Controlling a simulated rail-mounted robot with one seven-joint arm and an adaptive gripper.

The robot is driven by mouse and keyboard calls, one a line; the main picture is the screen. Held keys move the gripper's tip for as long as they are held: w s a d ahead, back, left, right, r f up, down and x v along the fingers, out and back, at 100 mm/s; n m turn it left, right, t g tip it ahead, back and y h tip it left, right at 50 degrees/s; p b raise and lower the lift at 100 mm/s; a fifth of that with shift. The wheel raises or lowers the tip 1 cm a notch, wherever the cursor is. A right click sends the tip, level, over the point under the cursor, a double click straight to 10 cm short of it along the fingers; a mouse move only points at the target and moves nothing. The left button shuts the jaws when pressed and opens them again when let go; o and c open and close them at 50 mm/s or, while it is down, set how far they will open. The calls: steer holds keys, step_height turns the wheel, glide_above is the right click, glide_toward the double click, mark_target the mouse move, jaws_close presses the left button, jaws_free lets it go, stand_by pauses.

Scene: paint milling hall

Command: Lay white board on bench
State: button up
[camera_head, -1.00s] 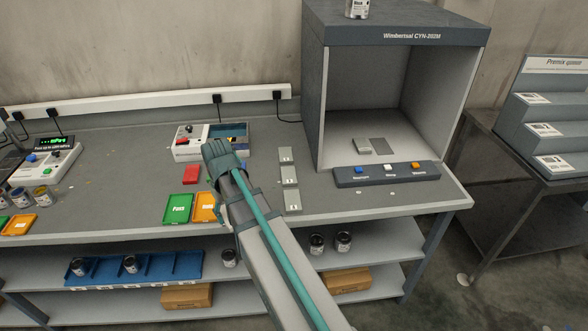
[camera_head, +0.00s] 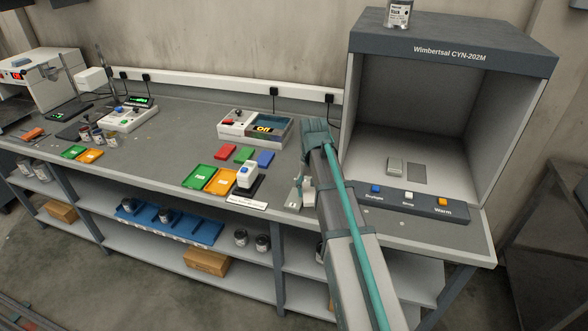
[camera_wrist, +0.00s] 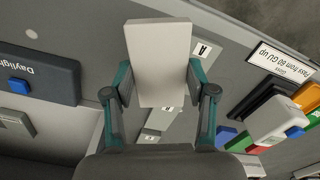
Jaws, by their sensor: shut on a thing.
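In the wrist view, my gripper (camera_wrist: 160,92) is shut on a white board (camera_wrist: 161,60), a plain pale rectangular plate between its two fingers. The board is over the grey bench (camera_wrist: 233,30); whether it touches the surface cannot be told. In the head view, my gripper (camera_head: 317,128) is over the bench (camera_head: 175,128), just left of the light cabinet. Labelled pale plates (camera_head: 293,198) lie on the bench beside my arm; one marked A (camera_wrist: 201,49) is right of the held board in the wrist view.
Green (camera_head: 198,177) and orange trays (camera_head: 222,181), a white-and-blue device (camera_head: 247,175) and a meter (camera_head: 255,127) are left of my arm.

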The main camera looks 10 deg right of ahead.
steer(key=w+a+r+m+b, duration=0.1)
steer(key=w+a+r+m, duration=0.15)
steer(key=w+a, duration=0.75)
steer(key=w+a+r+m+b, duration=0.2)
steer(key=w+a+r, duration=0.3)
steer(key=w, duration=0.8)
steer(key=p, duration=0.6)
glide_above(288, 165)
step_height(288, 165, down, 10)
steer(key=shift+s+a+f, duration=0.1)
steer(key=shift+s+a, duration=0.05)
steer(key=shift+f, duration=1.7)
steer(key=shift+f, duration=0.2)
steer(key=o, duration=1.3)
steer(key=shift+r, duration=0.1)
steer(key=shift+c, duration=0.2)
